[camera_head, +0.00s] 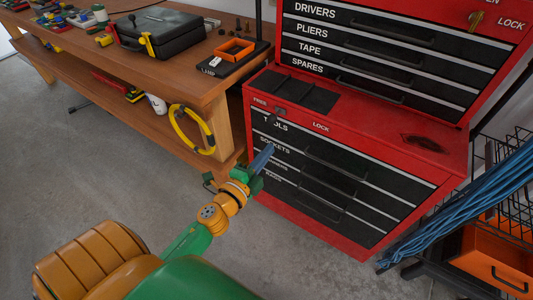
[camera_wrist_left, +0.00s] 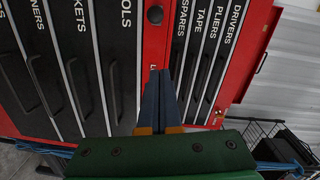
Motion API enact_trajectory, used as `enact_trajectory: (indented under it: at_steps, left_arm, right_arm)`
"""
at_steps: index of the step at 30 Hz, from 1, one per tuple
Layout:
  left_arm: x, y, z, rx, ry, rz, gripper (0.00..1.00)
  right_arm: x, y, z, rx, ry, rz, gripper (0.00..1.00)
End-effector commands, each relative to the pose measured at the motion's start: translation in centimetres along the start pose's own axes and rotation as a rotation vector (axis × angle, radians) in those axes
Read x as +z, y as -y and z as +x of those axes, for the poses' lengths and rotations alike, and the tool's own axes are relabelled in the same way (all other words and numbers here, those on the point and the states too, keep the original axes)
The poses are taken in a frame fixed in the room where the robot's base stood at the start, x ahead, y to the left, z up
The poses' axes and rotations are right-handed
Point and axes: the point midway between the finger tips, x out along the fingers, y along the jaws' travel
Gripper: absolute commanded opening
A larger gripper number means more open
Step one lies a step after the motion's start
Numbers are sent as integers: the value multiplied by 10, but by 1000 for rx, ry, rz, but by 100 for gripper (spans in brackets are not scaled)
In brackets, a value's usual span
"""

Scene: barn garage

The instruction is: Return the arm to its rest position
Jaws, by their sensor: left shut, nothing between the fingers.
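My left arm, green and orange, reaches up from the bottom of the head view. My left gripper (camera_head: 266,152) is in front of the lower red tool chest (camera_head: 455,160), near its labelled black drawers. Its blue fingers are together, with nothing between them. In the left wrist view, the shut fingers (camera_wrist_left: 158,80) point at the red front of the tool chest (camera_wrist_left: 150,40), between the lower and upper drawers. I cannot tell whether the tips touch it. My right gripper is in neither view.
A wooden workbench (camera_head: 200,75) stands at the left, with a black case (camera_head: 160,32) and an orange open box (camera_head: 235,49) on it. A yellow coil (camera_head: 192,130) hangs at its side. Blue cables (camera_head: 455,215) and an orange bin (camera_head: 495,262) are at the right. Grey floor (camera_head: 75,170) lies clear at the left.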

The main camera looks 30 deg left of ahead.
Motion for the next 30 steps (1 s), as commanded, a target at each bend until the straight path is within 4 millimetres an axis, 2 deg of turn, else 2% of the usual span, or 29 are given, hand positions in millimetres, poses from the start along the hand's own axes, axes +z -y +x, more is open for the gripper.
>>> enact_trajectory:
  at_steps: [12, 14, 16, 17, 20, 21, 23, 24, 26, 27, 30]
  left_arm:
    - [0, 0, 0, 0, 1, 0, 0]
    - [2, -6, 0, 15, 6, -14, 0]
    - [9, -35, -3, 83, 36, -77, 0]
    - [14, -55, -5, 131, 59, -123, 0]
    - [31, -148, -32, 351, 183, -332, 0]
    - [36, -187, -50, 446, 249, -420, 0]
    - [41, -242, -85, 581, 357, -544, 0]
    - [43, -275, -113, 667, 438, -619, 0]
    - [43, -317, -158, 786, 564, -720, 0]
    - [43, -340, -189, 855, 650, -777, 0]
    - [39, -376, -258, 986, 842, -877, 0]
  right_arm:
    - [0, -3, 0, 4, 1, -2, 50]
    - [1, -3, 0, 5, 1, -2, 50]
    - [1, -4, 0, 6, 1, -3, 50]
    - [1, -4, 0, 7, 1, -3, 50]
    - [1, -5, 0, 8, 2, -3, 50]
    - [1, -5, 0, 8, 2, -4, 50]
    - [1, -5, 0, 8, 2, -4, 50]
    - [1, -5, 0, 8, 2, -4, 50]
    - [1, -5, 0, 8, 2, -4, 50]
    - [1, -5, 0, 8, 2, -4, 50]
    - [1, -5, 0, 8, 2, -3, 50]
